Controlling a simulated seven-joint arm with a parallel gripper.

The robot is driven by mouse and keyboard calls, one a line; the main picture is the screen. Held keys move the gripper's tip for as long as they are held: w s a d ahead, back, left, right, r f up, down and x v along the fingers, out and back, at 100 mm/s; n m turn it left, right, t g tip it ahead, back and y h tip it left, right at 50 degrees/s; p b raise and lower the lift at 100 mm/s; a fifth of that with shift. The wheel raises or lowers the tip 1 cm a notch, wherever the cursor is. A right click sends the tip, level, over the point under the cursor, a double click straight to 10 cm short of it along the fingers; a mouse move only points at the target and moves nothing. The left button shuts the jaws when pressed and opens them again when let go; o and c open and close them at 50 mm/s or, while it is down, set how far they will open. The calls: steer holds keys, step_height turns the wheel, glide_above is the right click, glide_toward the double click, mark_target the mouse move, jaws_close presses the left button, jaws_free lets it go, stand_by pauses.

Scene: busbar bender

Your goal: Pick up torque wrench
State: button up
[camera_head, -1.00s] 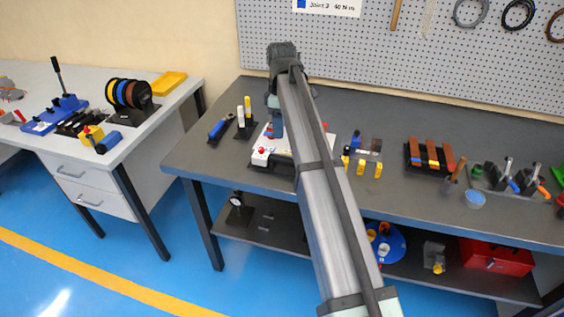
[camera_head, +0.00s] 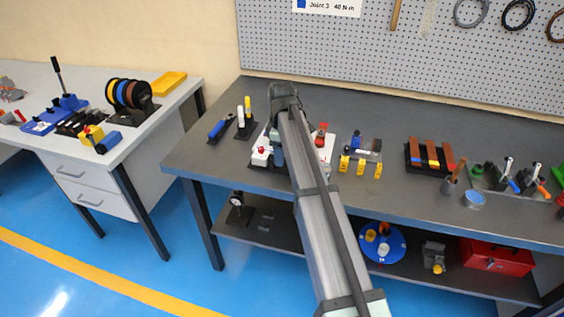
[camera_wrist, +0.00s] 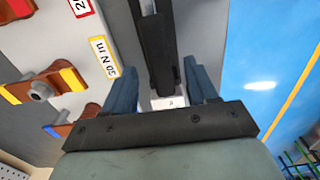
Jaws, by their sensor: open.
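My gripper (camera_wrist: 162,84) is open, with one blue finger on each side of a long dark bar (camera_wrist: 155,50) with a grey strip along it. The bar looks like the torque wrench, but I cannot be sure. A small white block (camera_wrist: 168,102) shows at its near end between the fingers. I cannot tell whether the fingers touch the bar. In the head view my gripper (camera_head: 277,150) is low over the front of a white board (camera_head: 325,148), and my arm hides much of it. A white piece with a red knob (camera_head: 262,153) is just left of the gripper.
Brown copper-coloured pieces (camera_wrist: 40,88) and a 50 N m label (camera_wrist: 104,57) lie left in the wrist view. A blue-and-black tool (camera_head: 220,128) and an upright holder (camera_head: 244,122) stand left of the board. Yellow-tipped blocks (camera_head: 361,165) stand right. The bench's front edge is close.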

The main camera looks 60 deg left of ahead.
steer(key=shift+f, duration=1.55)
steer(key=shift+c, duration=0.3)
jaws_close()
